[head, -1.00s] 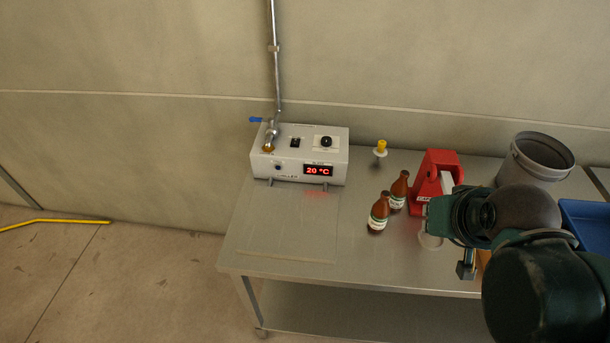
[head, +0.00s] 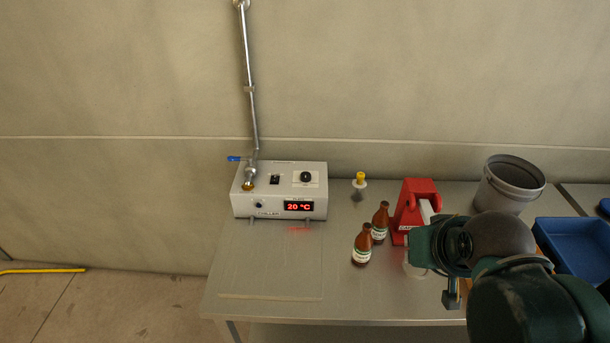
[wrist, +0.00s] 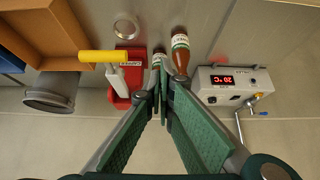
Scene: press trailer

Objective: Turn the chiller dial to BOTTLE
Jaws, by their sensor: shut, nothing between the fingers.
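The chiller (head: 280,191) is a pale box on the steel table, left of centre in the head view. Its black dial (head: 306,177) is on the top face at the right; the lettering around it is too small to read. The red display reads 20 °C. The chiller (wrist: 233,82) also shows at the right of the wrist view, upside down. My gripper (wrist: 164,92) is shut and empty, its green fingers meeting in the wrist view. In the head view my arm is at the right, well apart from the chiller, and hides the fingertips.
Two brown bottles (head: 362,245) stand between the chiller and my arm. A metal pipe (head: 251,110) rises behind the chiller. The table before the chiller is clear.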

